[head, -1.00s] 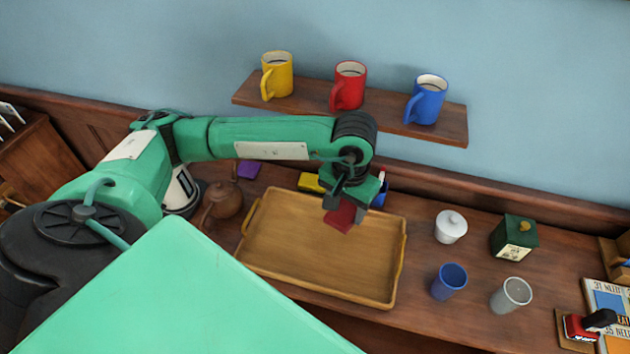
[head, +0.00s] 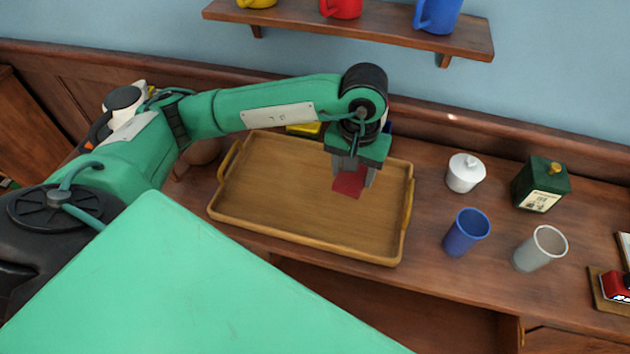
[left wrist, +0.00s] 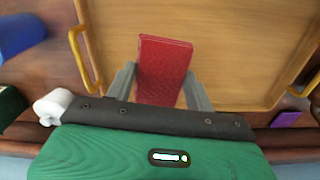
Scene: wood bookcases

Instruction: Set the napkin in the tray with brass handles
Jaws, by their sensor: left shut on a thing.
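The red napkin (head: 348,183) is a folded, flat piece held between the fingers of my left gripper (head: 352,172). In the left wrist view the napkin (left wrist: 163,68) sticks out past the fingertips (left wrist: 160,85), over the tray floor. The wooden tray with brass handles (head: 290,205) lies on the sideboard, and its floor is empty. One handle is at its left end and one at its right end. My left gripper is above the tray's right part. I cannot tell whether the napkin touches the tray floor. My right gripper is not in view.
Right of the tray stand a white lidded jar (head: 465,173), a blue cup (head: 466,232), a grey cup (head: 540,248) and a green box (head: 540,184). A yellow item (head: 303,130) lies behind the tray. A shelf with mugs (head: 350,30) hangs above.

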